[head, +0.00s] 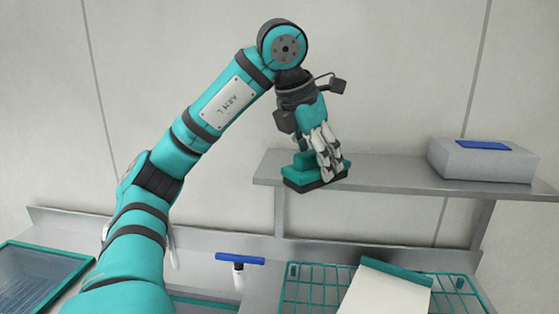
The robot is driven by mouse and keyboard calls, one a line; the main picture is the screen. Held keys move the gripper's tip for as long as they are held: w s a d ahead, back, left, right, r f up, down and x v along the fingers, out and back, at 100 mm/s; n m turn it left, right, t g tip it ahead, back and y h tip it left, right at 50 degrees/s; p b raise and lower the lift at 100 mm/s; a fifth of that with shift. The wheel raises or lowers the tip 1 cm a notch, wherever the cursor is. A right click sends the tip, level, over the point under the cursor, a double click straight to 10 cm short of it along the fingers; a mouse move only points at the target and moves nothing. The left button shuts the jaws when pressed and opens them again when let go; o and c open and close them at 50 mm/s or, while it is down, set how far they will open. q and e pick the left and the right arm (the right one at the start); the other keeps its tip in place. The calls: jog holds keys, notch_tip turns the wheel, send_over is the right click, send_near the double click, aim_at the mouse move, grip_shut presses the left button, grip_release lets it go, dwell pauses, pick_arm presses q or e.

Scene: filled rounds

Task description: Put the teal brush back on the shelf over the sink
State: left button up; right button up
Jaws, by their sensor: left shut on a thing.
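The teal brush (301,178), with a dark underside, is at the left end of the grey shelf (390,179) over the sink. My left gripper (326,163) points down and is shut on the brush. The brush is roughly level at shelf height, partly hidden by the fingers. I cannot tell whether it touches the shelf or hangs just in front of its edge. The sink (205,302) shows only in part at the bottom, behind my left arm. My right gripper is not in view.
A grey box (482,160) with a blue patch stands at the shelf's right end; the shelf between is clear. Below are a blue-topped tap (239,260), a teal wire rack (311,286) with a white board (387,292), and a teal-rimmed bin (84,261) at left.

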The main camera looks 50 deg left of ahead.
pick_arm(q)
jog(key=shift+s+a+r, duration=0.15)
jog(key=shift+a+r, duration=0.15)
jog(key=shift+a, duration=0.05)
jog(key=w+a+p, duration=0.1)
jog(key=w+a, duration=0.2)
jog(key=w+a+p, duration=0.2)
jog(key=w+a, duration=0.1)
jog(key=w, duration=0.1)
jog(key=w+a+f+p, duration=0.1)
jog(key=w+a+p, duration=0.1)
jog(key=w+a, duration=0.1)
jog(key=shift+w+a, duration=0.2)
jog(key=shift+a, duration=0.4)
jog(key=shift+w+a+p, duration=0.25)
jog(key=shift+w+p, duration=0.05)
jog(key=shift+p, duration=0.25)
notch_tip(320, 180, down, 4)
jog(key=shift+r+p, duration=0.2)
jog(key=shift+p, duration=0.5)
jog(key=shift+a+f, duration=0.1)
jog(key=shift+f, duration=0.25)
jog(key=o, duration=0.8)
jog(key=shift+o, duration=1.4)
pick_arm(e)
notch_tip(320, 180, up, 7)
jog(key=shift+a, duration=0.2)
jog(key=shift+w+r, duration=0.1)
